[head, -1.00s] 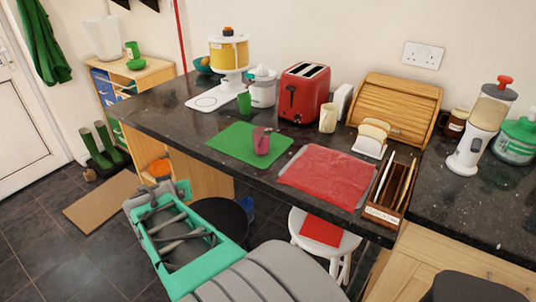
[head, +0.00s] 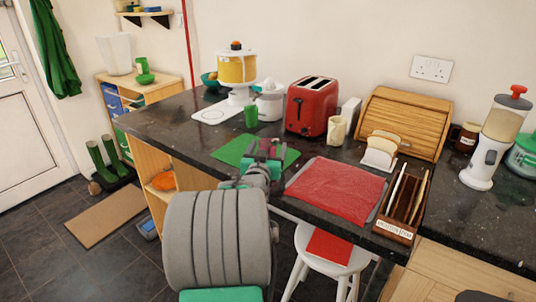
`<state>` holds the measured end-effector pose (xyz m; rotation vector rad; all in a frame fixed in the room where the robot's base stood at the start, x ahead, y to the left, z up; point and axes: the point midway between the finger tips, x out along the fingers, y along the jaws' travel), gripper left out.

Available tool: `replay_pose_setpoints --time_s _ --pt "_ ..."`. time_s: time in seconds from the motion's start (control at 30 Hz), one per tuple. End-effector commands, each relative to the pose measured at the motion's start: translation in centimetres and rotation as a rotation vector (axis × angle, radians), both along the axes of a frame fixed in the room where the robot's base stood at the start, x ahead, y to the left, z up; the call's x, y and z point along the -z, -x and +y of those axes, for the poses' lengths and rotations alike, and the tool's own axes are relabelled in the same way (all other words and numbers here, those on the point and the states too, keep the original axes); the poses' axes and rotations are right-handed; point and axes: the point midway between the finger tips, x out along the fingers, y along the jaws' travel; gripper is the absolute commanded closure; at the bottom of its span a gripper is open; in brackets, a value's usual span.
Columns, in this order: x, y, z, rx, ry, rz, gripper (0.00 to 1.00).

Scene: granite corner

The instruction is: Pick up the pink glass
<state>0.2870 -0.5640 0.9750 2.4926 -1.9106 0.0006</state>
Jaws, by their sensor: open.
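The pink glass (head: 269,146) stands on the green mat (head: 231,151) on the dark granite counter. In the head view only a small pink-red part of it shows, since my gripper (head: 263,153) is in front of it. My gripper is open, with its fingers reaching over the mat at the glass. I cannot tell whether the fingers touch the glass.
A red mat (head: 335,190) lies to the right, with a wooden utensil tray (head: 402,207) beside it. Behind stand a green cup (head: 250,116), a red toaster (head: 311,106) and a cream mug (head: 337,130). A white stool (head: 331,249) stands in front of the counter.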

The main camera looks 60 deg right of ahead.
Motion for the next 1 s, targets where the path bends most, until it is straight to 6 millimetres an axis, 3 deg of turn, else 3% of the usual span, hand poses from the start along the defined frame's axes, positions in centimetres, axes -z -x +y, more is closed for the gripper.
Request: replay_pose_setpoints --time_s 0.1,0.9,1.0 --pt "0.03 -0.04 0.06 -0.001 0.000 0.000 0.23" --pt "0.05 -0.04 0.09 -0.001 -0.001 0.000 0.89" --pt "-0.03 -0.04 0.08 -0.001 0.000 -0.001 0.92"
